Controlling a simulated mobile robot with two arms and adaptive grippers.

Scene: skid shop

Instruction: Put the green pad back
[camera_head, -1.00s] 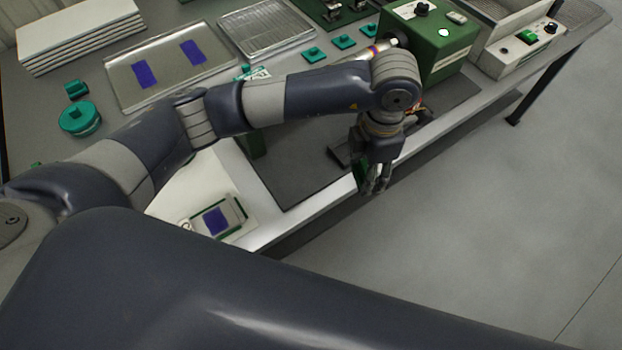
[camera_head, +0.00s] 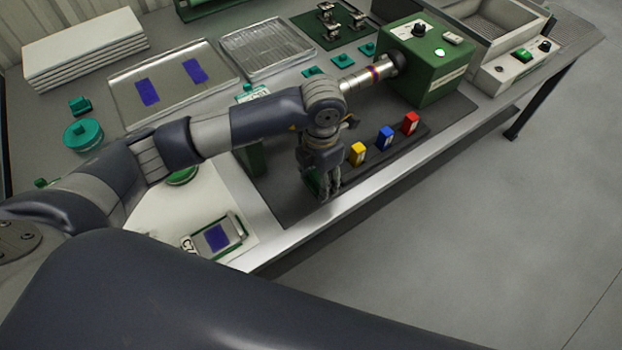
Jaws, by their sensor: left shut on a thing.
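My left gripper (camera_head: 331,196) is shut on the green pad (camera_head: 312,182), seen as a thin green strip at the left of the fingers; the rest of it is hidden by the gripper. The gripper points down above the front part of the dark mat (camera_head: 285,203), close to the bench's front edge. To its right, a yellow block (camera_head: 357,153), a blue block (camera_head: 386,137) and a red block (camera_head: 411,123) stand in a row on a dark strip (camera_head: 425,133). The strip's left end is hidden behind the gripper. My right gripper is out of view.
A green machine (camera_head: 428,62) with a metal spindle (camera_head: 362,80) stands behind the blocks. A small framed plate with a purple patch (camera_head: 218,238) lies at the front left. A metal tray (camera_head: 172,83) lies farther back. Open floor is right of the bench.

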